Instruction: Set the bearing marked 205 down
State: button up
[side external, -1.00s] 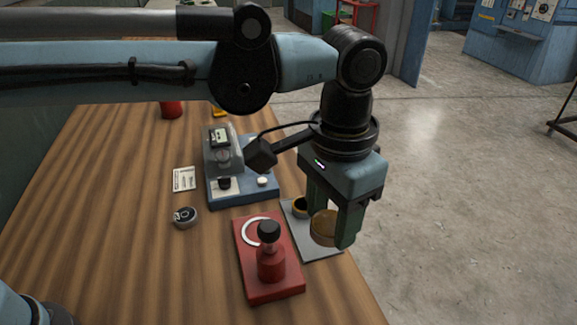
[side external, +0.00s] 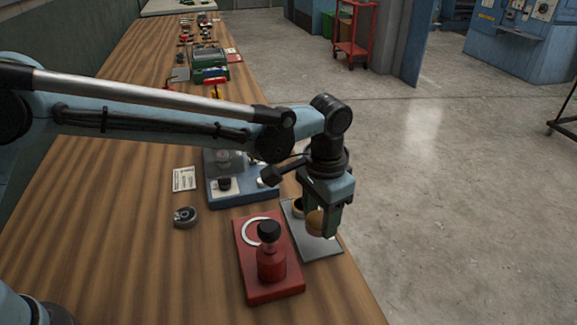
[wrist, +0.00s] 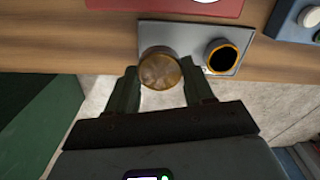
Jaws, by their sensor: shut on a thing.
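My gripper (side external: 317,226) is shut on a round brown piece (side external: 314,220) at the right edge of the bench. The wrist view shows its flat, mottled face (wrist: 160,71) between the two fingers. No number can be read on it. It is over the near part of a grey plate (side external: 318,246); I cannot tell whether it touches the plate. A dark-bored ring with an orange rim (wrist: 221,57) stands on the same plate beside it. A grey bearing-like ring (side external: 186,217) lies on the wood to the left; its marking is not readable.
A red fixture with a black knob (side external: 270,262) stands just left of the plate. A blue-based gauge device (side external: 240,187) is behind it. A small white card (side external: 184,179) lies on the bench. Open wood is at the left; floor drops away at the right.

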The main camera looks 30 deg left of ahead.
aim_at(318, 226)
jog(key=shift+w+a+f, duration=0.3)
jog(key=shift+w+f, duration=0.15)
jog(key=shift+w, duration=0.15)
jog(key=shift+f, duration=2)
jog(key=shift+f, duration=0.15)
jog(key=o, duration=1.3)
